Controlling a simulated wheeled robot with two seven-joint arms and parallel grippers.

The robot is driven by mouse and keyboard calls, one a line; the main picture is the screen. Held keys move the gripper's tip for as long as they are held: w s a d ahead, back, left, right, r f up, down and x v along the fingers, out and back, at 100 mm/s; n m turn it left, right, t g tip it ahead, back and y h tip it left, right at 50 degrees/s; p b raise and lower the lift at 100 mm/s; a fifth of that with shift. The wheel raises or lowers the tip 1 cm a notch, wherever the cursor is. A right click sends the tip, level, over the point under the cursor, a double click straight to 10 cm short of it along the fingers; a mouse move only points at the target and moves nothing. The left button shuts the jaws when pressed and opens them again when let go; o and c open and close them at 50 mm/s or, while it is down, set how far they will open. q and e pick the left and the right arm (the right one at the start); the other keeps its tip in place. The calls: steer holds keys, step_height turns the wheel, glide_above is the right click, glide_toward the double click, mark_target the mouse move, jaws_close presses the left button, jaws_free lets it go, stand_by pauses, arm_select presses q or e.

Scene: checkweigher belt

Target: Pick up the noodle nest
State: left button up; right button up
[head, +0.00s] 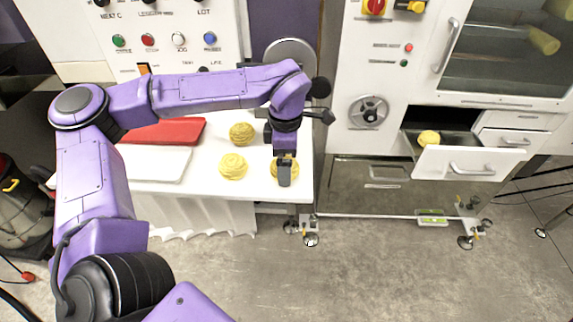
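Several yellow noodle nests are in view. One noodle nest (275,170) is at the right end of the white table, partly hidden by my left gripper (285,172). The gripper points down in front of or over this nest; I cannot tell whether it touches it. Its fingers are seen nearly in line, so their opening does not show. A second nest (233,167) lies just to the left, and a third nest (241,133) lies behind that one. Another nest (428,138) sits in an open white drawer (455,163) at the right. My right gripper is not in view.
The white table (215,190) also holds a red board (175,131) and a white board (155,163) at the left. A control panel (165,40) stands behind. The cabinet (365,60) stands to the right, its open drawer jutting forward. Floor in front is clear.

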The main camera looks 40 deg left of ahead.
arm_select(q)
steer(key=shift+f, duration=0.5)
steer(key=shift+s+a, duration=0.1)
steer(key=shift+s, duration=0.2)
steer(key=c, duration=1)
steer(key=shift+c, duration=0.2)
